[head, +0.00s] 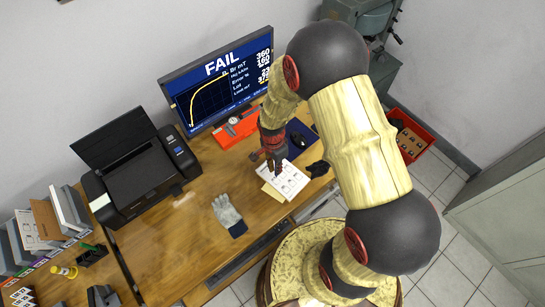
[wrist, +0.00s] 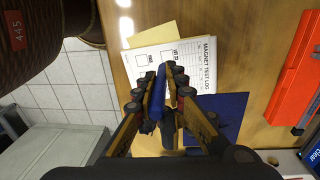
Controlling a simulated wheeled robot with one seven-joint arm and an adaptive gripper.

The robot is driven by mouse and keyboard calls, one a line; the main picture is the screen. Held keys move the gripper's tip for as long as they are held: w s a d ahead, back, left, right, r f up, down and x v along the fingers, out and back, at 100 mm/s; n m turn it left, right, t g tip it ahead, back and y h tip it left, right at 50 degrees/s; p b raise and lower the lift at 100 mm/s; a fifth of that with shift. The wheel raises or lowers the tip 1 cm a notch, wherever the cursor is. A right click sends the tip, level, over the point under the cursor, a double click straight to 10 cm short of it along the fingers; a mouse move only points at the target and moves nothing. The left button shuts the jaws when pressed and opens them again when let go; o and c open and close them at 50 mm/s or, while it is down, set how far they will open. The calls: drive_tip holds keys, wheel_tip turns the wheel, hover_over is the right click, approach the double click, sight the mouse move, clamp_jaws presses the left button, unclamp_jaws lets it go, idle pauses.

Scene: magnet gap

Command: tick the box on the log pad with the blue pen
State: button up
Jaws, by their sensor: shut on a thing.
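My gripper (head: 274,158) is over the desk, above the log pad (head: 292,181). In the wrist view my gripper (wrist: 165,85) is shut on the blue pen (wrist: 161,80), which shows between the fingers. The pen's tip and its distance from the paper are hard to make out. The white log pad (wrist: 202,55) is headed "MAGNET TEST LOG" and has a table and two printed boxes, the nearer one partly behind the fingers. I cannot see a tick in the visible boxes.
A yellow sheet (wrist: 153,36) lies under the pad. A dark blue mat (wrist: 230,108) and a red case (wrist: 296,75) lie beside it. A grey glove (head: 228,212) lies left of the pad. A monitor (head: 220,80) reading "FAIL" and a black printer (head: 140,172) stand behind.

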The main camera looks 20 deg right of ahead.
sight(276, 175)
drive_tip(key=shift+f+b, duration=1.65)
drive_tip(key=shift+f, duration=0.9)
drive_tip(key=shift+s+f+b, duration=0.1)
drive_tip(key=shift+f+b, duration=0.25)
clamp_jaws()
drive_tip(key=shift+w+d, duration=0.25)
drive_tip(key=shift+w, duration=0.3)
idle(0.7)
drive_tip(key=shift+r, duration=0.1)
idle(0.4)
drive_tip(key=shift+r+p, duration=1.7)
drive_tip(key=shift+r, duration=1.2)
